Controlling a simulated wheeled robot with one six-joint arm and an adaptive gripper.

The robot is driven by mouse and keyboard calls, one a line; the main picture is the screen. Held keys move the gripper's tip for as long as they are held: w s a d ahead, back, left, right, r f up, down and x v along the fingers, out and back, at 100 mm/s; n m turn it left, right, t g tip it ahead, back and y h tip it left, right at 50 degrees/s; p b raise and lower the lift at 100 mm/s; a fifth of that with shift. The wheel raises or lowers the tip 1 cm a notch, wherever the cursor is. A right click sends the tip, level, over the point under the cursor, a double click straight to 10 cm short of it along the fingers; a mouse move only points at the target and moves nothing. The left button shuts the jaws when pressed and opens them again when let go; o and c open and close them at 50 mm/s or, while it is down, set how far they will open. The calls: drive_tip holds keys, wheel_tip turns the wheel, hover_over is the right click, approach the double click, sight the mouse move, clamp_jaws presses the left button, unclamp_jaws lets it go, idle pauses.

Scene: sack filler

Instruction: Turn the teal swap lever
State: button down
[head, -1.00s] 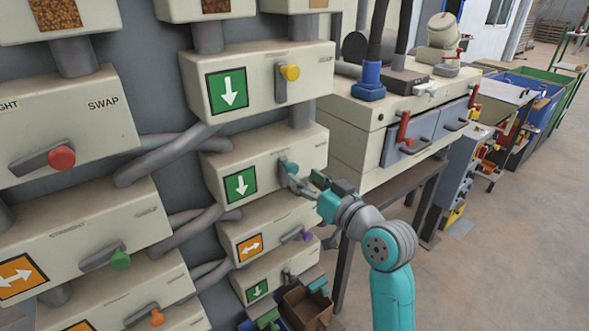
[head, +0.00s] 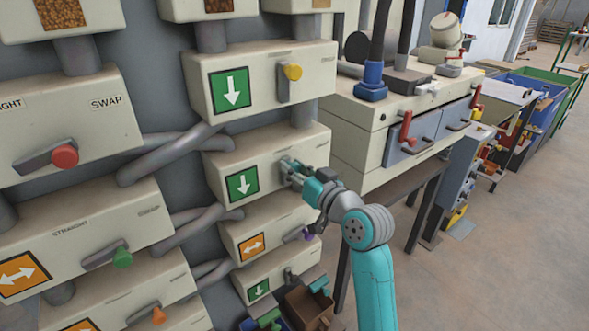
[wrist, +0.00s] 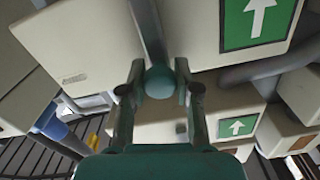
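The teal swap lever has a round teal knob (wrist: 160,82) on a grey bar (wrist: 150,32). It sits on the front of a cream box (head: 275,165) with a green down-arrow sign (head: 242,184). My gripper (head: 291,168) is at the lever and hides most of it in the head view. In the wrist view, the two fingers of my gripper (wrist: 160,75) stand on either side of the knob, very close to it. They look open around it; whether they touch it is hard to tell.
Above is a box with a yellow-knobbed lever (head: 292,72). Below is one with a purple-knobbed lever (head: 307,234). A red-knobbed lever (head: 65,156) is at left. A cream bench with drawers (head: 358,130) stands close on the right. Open floor (head: 480,270) lies to the right.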

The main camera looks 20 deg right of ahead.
drive_tip(key=shift+d, duration=0.15)
drive_tip(key=w+d+f+m, duration=0.1)
drive_tip(key=d+f+m, duration=0.3)
drive_tip(key=m, duration=1.2)
drive_tip(key=shift+w+d+f, duration=0.3)
drive_tip(key=shift+w+d, duration=0.05)
drive_tip(key=shift+d, duration=0.15)
drive_tip(key=shift+f, duration=0.1)
idle(0.3)
drive_tip(key=c, duration=0.8)
unclamp_jaws()
drive_tip(key=v, duration=1.2)
